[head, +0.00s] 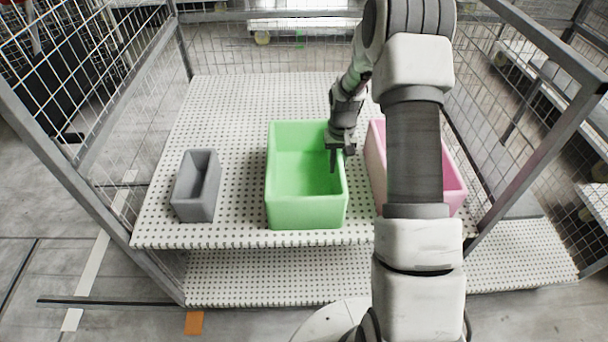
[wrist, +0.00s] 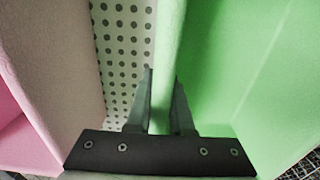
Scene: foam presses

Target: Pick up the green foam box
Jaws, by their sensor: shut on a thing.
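The green foam box (head: 306,212) is an open-topped box standing upright in the middle of the perforated white shelf. My gripper (head: 341,160) is at the box's right wall, towards the back, pointing down. In the wrist view my gripper (wrist: 162,100) is shut on the wall of the green foam box (wrist: 225,70), with one finger inside the box and the other outside. In the head view the box appears to rest on the shelf; whether its base is lifted slightly cannot be told.
A small grey box (head: 196,186) stands to the left on the shelf (head: 235,100). A pink box (head: 376,150) stands close on the right, partly hidden by my arm; it also shows in the wrist view (wrist: 50,70). Mesh walls and metal posts (head: 80,150) enclose the sides and back.

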